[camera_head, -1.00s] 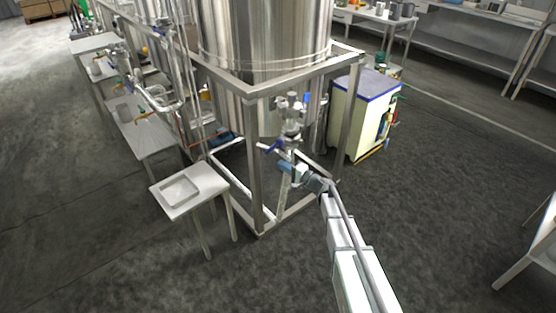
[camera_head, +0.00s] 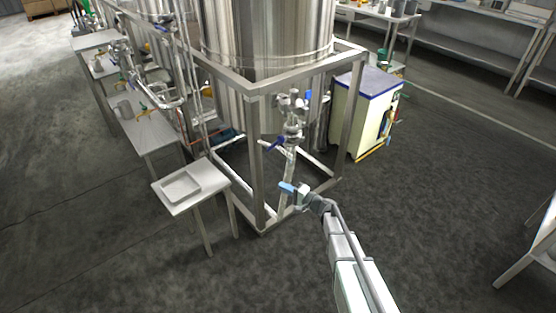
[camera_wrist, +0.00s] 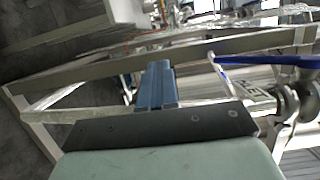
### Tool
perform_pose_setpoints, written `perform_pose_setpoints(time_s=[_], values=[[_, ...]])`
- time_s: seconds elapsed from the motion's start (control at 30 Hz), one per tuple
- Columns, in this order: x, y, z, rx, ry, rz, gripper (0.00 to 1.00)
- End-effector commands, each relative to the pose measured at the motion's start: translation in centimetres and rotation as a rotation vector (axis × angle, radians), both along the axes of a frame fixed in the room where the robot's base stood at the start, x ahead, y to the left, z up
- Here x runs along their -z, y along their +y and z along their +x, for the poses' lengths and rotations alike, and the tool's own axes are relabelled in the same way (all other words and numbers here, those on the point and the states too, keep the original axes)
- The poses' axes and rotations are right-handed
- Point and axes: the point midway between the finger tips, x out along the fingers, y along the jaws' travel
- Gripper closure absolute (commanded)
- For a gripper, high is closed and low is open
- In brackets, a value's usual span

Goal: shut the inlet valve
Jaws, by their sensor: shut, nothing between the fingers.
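A steel valve with a blue lever (camera_head: 276,143) sits on the pipework under the large tank (camera_head: 268,40), inside the front corner of its frame. A second blue handle (camera_head: 308,97) shows higher up on the right of the pipework.
The steel frame (camera_head: 257,165) has a corner post just left of my gripper and lower rails behind it. A small table with a tray (camera_head: 181,186) stands at left. A cream cabinet (camera_head: 362,120) stands behind at right. The floor at right is open.

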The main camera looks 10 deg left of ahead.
Motion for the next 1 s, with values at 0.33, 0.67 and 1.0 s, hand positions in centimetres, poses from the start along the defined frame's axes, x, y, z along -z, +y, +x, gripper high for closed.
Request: perform_pose_setpoints(time_s=[0.33, 0.67, 1.0], values=[[6.6, 5.6, -4.9, -0.133, 0.045, -0.122, 1.00], [14.5, 6.2, -7.2, -0.172, 0.050, -0.444, 1.00], [23.0, 0.1, -5.2, -0.002, -0.063, -1.021, 1.00]])
